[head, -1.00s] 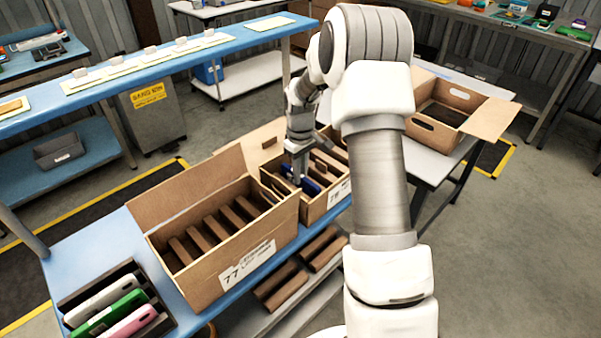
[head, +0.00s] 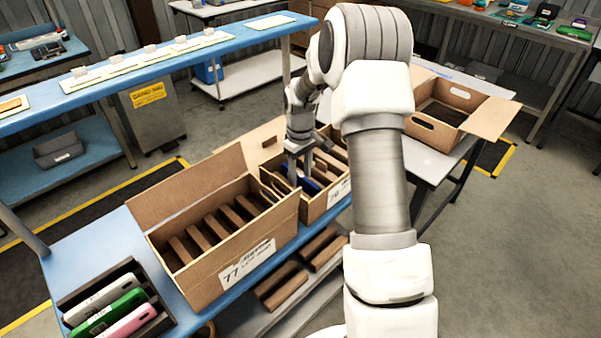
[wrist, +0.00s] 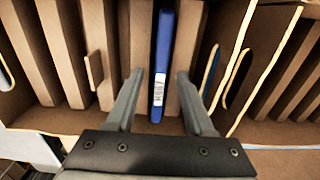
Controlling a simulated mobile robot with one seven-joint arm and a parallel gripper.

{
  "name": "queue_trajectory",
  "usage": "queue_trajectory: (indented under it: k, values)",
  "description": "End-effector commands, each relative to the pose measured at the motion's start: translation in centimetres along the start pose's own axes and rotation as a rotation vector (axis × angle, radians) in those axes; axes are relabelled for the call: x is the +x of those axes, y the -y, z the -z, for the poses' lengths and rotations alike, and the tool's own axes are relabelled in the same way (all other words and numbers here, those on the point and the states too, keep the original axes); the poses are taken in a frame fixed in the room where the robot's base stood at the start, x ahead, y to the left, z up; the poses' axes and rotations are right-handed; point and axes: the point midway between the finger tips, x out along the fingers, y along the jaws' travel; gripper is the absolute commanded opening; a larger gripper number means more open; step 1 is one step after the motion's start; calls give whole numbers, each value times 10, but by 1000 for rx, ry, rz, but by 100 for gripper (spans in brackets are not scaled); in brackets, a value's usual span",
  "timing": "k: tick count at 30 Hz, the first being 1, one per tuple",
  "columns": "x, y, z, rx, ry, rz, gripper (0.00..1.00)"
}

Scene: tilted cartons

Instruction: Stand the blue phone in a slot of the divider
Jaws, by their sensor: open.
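The blue phone (wrist: 163,65) stands on edge in a slot of the brown cardboard divider (wrist: 139,45), with a white label on its edge, in the wrist view. In the head view only a little of the phone (head: 309,186) shows inside the carton marked 76 (head: 338,193). My gripper (wrist: 160,76) is open, its two fingers apart on either side of the phone, with visible gaps between them and it. In the head view my gripper (head: 299,172) points down into that carton and hides part of the phone.
A carton marked 77 (head: 250,262) with several empty slots stands just left, its flap raised. A rack (head: 155,325) at the lower left holds white, green and pink phones. Another open carton (head: 435,132) is on the table at right.

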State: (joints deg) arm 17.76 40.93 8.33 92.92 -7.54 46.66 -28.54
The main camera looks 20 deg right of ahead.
Motion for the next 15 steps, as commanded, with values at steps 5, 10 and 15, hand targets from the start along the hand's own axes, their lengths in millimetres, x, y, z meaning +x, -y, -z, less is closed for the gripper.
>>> queue_trajectory:
  k: [5, 10, 15]
  values:
    - [-3, 0, 0, 0, 0, 0, 53]
    - [-27, -1, 1, 0, -3, -2, 53]
    - [-68, 0, 1, 0, -4, -2, 53]
